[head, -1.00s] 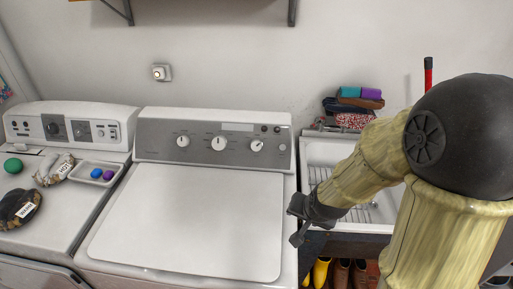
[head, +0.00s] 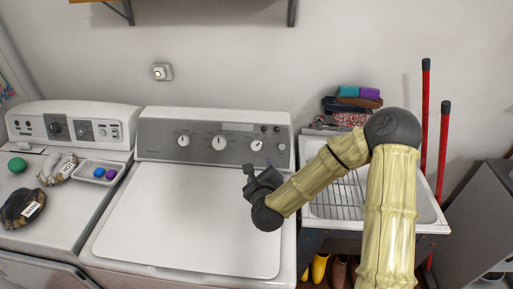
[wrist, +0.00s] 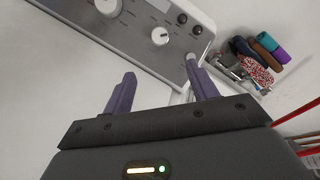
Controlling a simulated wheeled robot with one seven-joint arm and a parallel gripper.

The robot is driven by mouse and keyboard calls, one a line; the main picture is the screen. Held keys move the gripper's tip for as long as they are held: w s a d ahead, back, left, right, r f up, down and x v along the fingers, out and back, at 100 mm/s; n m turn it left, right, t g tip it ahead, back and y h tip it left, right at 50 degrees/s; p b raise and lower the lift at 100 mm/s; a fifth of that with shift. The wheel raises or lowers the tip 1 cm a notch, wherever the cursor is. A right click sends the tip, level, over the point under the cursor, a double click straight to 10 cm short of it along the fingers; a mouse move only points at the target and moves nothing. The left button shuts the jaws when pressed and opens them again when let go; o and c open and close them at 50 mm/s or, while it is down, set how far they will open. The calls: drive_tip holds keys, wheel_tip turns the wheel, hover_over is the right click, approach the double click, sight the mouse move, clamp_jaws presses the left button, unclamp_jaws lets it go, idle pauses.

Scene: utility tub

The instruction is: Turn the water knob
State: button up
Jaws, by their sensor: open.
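The control panel (head: 200,155) at the back of the middle white machine carries a left knob (head: 183,141), a middle knob (head: 219,143) and a right knob (head: 257,145), all round and pale. No readable label shows which is the water knob. My gripper (head: 248,169) is over the lid, a little in front of and below the right knob. In the wrist view my gripper (wrist: 161,67) is open and empty, its two purple fingers apart. The right knob (wrist: 160,36) shows beyond the gap between the fingertips, untouched. Another knob (wrist: 107,7) is cut by the top edge.
Two small dark buttons (wrist: 190,23) sit beside the right knob. A white sink (head: 425,205) with a rack and folded cloths (head: 352,103) behind it is at right. Red-handled poles (head: 443,150) stand beyond. The white lid (head: 180,215) is clear.

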sight(256, 147)
drive_tip(key=p+x, duration=0.4)
drive_tip(key=x, duration=1.3)
drive_tip(key=shift+w+f+p, duration=0.1)
drive_tip(key=shift+w+p, duration=0.1)
drive_tip(key=shift+p, duration=0.1)
drive_tip(key=shift+c, duration=0.2)
drive_tip(key=c, duration=0.9)
